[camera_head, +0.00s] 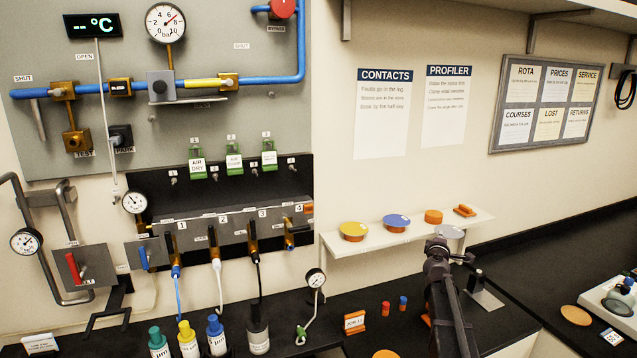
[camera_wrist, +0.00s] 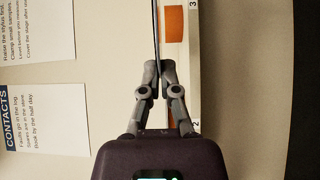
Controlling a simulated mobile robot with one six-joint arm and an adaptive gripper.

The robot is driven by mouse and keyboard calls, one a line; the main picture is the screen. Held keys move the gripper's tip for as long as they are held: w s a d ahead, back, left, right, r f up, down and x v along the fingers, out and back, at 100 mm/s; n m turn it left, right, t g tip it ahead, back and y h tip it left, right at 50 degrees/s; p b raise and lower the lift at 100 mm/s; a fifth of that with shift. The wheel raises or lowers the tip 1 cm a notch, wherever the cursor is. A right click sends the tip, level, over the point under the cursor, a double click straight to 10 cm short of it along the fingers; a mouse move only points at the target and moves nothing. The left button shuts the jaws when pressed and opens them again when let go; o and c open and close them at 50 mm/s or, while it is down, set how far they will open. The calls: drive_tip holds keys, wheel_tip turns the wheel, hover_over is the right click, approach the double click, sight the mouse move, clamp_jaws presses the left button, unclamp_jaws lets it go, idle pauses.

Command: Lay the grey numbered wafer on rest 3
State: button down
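In the head view my gripper (camera_head: 438,243) is in front of the shelf, right at a grey disc, the grey wafer (camera_head: 450,232). In the wrist view my gripper (camera_wrist: 158,68) has its fingertips close together on a thin edge-on line, which looks like the wafer (camera_wrist: 156,25) held level. An empty orange rest, apparently rest 3 (camera_head: 433,216), stands on the shelf behind; it also shows in the wrist view (camera_wrist: 173,22) near the label 3, beside the wafer's edge with a small gap. The wafer's number cannot be read.
The white shelf (camera_head: 375,249) also bears a yellow wafer (camera_head: 354,229) and a blue wafer (camera_head: 396,221) on orange rests, left of the empty one. Another orange piece (camera_head: 465,210) stands at its right end. Bottles and a gauge (camera_head: 315,278) stand on the bench below.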

drive_tip(key=shift+d+f+b, duration=0.1)
drive_tip(key=shift+f+b, duration=0.6)
drive_tip(key=shift+f, duration=0.15)
drive_tip(key=shift+r, duration=0.1)
idle(0.5)
